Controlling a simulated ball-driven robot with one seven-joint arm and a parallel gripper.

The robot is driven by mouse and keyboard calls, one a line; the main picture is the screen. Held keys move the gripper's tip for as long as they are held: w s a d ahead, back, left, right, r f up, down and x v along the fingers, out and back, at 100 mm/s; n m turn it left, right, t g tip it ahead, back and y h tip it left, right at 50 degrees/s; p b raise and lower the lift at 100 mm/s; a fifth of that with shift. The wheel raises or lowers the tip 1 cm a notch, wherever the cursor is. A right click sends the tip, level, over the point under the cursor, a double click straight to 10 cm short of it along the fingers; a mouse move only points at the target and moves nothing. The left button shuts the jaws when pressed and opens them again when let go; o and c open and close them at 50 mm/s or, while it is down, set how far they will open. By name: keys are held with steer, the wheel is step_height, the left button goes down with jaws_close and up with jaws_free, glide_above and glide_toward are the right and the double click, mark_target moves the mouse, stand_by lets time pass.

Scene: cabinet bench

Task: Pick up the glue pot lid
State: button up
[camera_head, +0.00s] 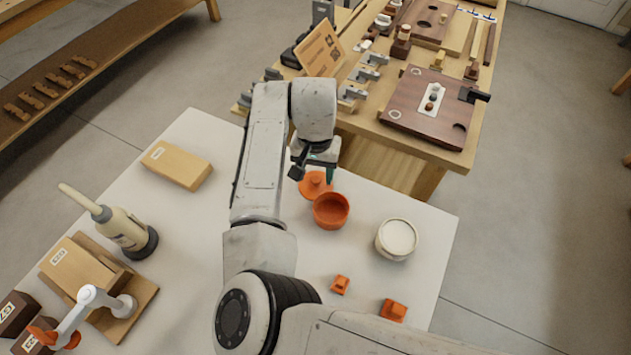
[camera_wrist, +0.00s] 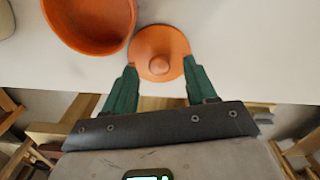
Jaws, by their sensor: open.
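The glue pot lid (camera_head: 315,185) is an orange disc with a round knob, lying on the white table beside an open orange pot (camera_head: 331,211). In the wrist view the lid (camera_wrist: 160,45) shows whole, with the knob near its middle, and the pot (camera_wrist: 92,22) is close at its left. My gripper (camera_wrist: 158,70) is open, its two green fingertips on either side of the lid's near part. In the head view my gripper (camera_head: 315,172) is partly hidden by my arm, above the lid. I cannot tell whether the fingers touch it.
A white-topped round tub (camera_head: 397,239) stands right of the pot. Two small orange blocks (camera_head: 340,285) (camera_head: 393,310) lie nearer. A wooden block (camera_head: 177,165) and a beige bottle-like tool (camera_head: 122,228) are at left. A wooden bench (camera_head: 440,155) with boards stands behind the table.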

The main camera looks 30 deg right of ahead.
steer(key=shift+f, duration=0.8)
steer(key=shift+c, duration=0.2)
jaws_close()
